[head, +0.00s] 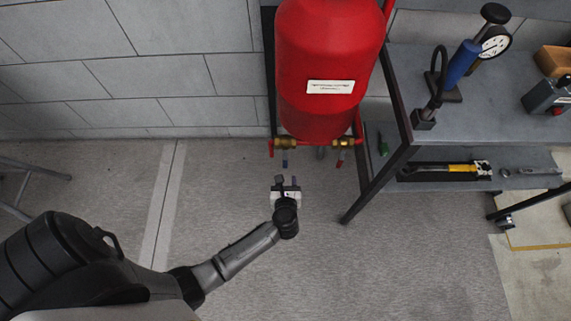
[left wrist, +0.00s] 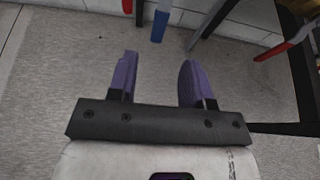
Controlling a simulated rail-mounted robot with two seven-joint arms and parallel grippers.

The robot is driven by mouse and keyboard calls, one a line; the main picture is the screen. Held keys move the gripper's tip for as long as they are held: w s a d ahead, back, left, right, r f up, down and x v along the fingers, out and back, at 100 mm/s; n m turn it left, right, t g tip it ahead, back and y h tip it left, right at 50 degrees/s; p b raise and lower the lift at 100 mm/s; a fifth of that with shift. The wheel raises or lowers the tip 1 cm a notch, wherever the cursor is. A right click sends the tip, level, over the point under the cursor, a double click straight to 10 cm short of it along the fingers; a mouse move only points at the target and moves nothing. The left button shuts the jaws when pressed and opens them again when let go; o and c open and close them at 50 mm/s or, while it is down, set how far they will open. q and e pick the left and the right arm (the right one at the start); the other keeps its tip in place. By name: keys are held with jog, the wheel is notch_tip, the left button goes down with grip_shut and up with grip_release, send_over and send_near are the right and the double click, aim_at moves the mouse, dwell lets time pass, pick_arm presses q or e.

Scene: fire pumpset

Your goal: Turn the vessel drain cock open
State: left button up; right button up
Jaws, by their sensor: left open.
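The red vessel (head: 330,60) hangs at the top middle in the head view. Under it are two brass cocks, the left one (head: 285,144) with a blue lever (head: 285,160) and the right one (head: 343,143) with a red lever (head: 340,161). Both levers point down. I cannot read which is the drain cock. My left gripper (head: 287,181) is open and empty, just below the blue lever and apart from it. In the left wrist view the blue lever (left wrist: 160,24) lies beyond the gap between my purple fingers (left wrist: 157,75), and the red lever (left wrist: 284,46) is farther right.
A dark-legged bench (head: 408,60) stands right of the vessel, with a pump and gauge (head: 494,42) on top and a yellow-handled tool (head: 450,169) on its lower shelf. Its slanting leg (head: 375,185) is near the cocks.

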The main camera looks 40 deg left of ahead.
aim_at(285, 164)
pick_arm(q)
jog(key=b+x, duration=0.3)
jog(key=x, duration=0.5)
jog(key=shift+w+a+f+b, duration=0.15)
jog(key=shift+b, duration=0.15)
jog(key=shift+w+a+f, duration=0.15)
jog(key=shift+w+a, duration=0.3)
jog(key=shift+a, duration=0.05)
grip_shut()
